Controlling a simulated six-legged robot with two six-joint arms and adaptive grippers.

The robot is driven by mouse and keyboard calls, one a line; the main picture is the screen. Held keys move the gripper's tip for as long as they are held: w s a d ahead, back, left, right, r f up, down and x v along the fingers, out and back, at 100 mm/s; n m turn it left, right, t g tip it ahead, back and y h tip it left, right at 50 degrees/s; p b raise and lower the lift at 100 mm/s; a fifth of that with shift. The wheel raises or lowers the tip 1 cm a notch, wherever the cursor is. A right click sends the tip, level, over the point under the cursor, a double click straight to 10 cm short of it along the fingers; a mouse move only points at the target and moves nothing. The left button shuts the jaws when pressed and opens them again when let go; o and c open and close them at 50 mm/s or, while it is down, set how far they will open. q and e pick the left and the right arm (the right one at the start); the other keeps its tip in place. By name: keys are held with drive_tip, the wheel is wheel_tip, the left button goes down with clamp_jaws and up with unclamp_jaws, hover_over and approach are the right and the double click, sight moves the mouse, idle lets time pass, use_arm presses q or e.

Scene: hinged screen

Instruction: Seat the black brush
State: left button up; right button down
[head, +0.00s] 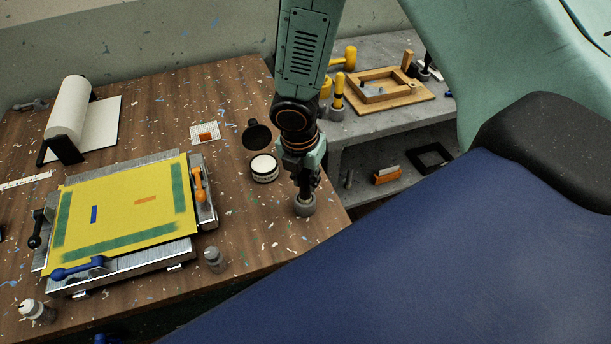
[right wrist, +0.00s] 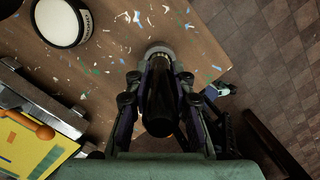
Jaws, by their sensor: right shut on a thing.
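My right gripper (head: 306,178) hangs upright over the right end of the wooden table. It is shut on the black brush (right wrist: 160,95), which points down between its fingers in the right wrist view. A round grey holder (head: 305,207) stands on the table directly below the gripper. The holder's rim (right wrist: 160,50) shows behind the brush's far end in the right wrist view. The brush's lower end meets or overlaps the holder in both views; I cannot tell how deep it sits. My left gripper is not in view.
A white-topped round tin (head: 264,168) stands left of the gripper, with a dark round lid (head: 256,136) behind. The yellow screen (head: 130,215) lies at left, with a small grey holder (head: 214,259) near its corner. A grey shelf (head: 390,120) stands behind the table.

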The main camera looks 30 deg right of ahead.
drive_tip(key=shift+f+b, duration=0.65)
drive_tip(key=shift+f, duration=0.25)
drive_tip(key=c, duration=1.1)
unclamp_jaws()
drive_tip(key=shift+r, duration=0.1)
drive_tip(key=r, duration=0.4)
drive_tip(key=a+r, duration=0.1)
drive_tip(key=r, duration=0.3)
drive_tip(key=s+r, duration=0.1)
drive_tip(key=r, duration=0.2)
drive_tip(key=shift+a+r, duration=0.3)
drive_tip(key=shift+r, duration=0.1)
